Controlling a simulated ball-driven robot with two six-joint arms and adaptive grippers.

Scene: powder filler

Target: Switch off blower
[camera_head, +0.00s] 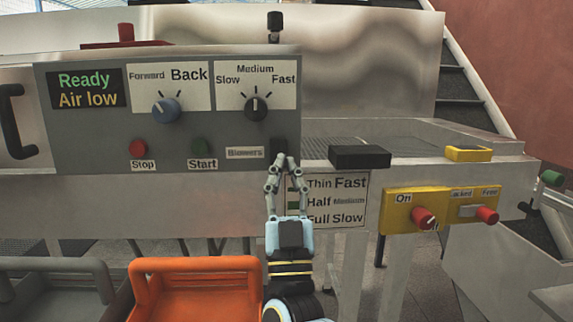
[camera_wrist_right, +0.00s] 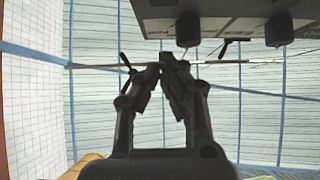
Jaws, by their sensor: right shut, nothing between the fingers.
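The grey control panel (camera_head: 100,190) carries a label reading "Blowers" (camera_head: 245,153) near its lower right corner. A black blower switch (camera_head: 279,146) sits just right of that label, partly hidden by my fingertips. My right gripper (camera_head: 285,162) is shut and empty, pointing up, with its tips at the lower edge of the switch in the picture. I cannot tell whether they touch it. In the right wrist view my right gripper (camera_wrist_right: 170,64) has its fingertips together, with nothing between them. The switch's position cannot be made out. My left gripper is not in view.
Red Stop (camera_head: 138,148) and green Start (camera_head: 200,147) buttons sit left of the label. A yellow box (camera_head: 400,211) with red knobs is at right. Grey (camera_head: 60,265) and orange (camera_head: 195,265) crates stand below.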

